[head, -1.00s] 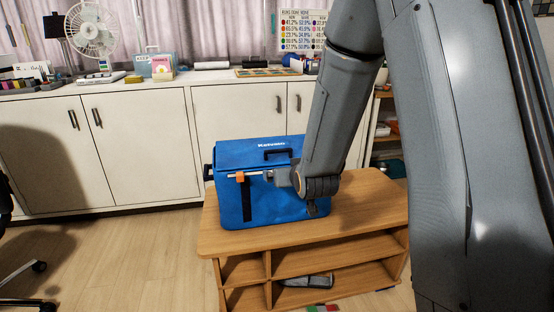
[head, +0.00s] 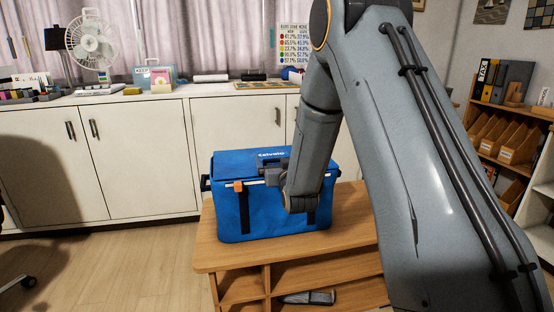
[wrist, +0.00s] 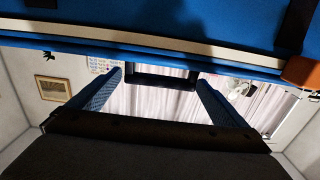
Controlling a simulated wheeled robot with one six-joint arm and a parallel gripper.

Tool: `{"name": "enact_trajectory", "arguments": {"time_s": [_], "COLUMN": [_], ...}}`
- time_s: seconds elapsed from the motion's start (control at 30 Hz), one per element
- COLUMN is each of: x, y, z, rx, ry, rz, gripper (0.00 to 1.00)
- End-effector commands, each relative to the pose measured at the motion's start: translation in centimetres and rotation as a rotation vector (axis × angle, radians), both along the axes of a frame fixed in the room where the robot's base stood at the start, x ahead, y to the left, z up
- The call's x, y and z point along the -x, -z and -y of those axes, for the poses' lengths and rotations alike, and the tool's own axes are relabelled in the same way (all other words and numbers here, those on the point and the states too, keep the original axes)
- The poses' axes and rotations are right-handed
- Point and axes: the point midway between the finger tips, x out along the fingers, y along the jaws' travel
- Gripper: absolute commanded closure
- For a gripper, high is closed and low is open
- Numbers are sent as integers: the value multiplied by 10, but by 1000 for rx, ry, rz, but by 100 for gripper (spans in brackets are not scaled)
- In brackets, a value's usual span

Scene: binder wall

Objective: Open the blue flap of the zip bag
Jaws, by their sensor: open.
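The blue zip bag (head: 262,215) stands upright on a wooden table. Its blue flap (head: 235,163) lies across the top and looks closed, with a pale zip strip along the front edge. An orange tab (head: 238,187) sits on that strip at the left; it also shows in the wrist view (wrist: 301,72). My gripper (head: 270,172) is at the upper front of the bag. In the wrist view my gripper (wrist: 160,88) is open, its two blue-padded fingers apart, with the black handle (wrist: 160,80) showing between them. Contact with the handle cannot be told. In the head view my arm hides the handle.
The wooden table (head: 228,257) has open shelves below with a dark item (head: 307,297) inside. White cabinets (head: 135,150) stand behind, with a fan (head: 93,42) on top. A shelf of binders (head: 505,125) is at the right.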

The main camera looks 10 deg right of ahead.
Motion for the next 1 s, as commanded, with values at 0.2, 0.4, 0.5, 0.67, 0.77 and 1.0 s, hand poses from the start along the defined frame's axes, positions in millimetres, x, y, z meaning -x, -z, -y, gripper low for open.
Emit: {"name": "enact_trajectory", "arguments": {"time_s": [0.2,0.4,0.5,0.67,0.77,1.0], "x": [-8,-8,-8,-7,-7,-9], "y": [0,0,0,0,0,-6], "z": [0,0,0,0,0,-10], "rx": [0,0,0,0,0,0], "ry": [0,0,0,0,0,-12], "rz": [0,0,0,0,0,-19], "gripper": [3,8,25,52,62,62]}}
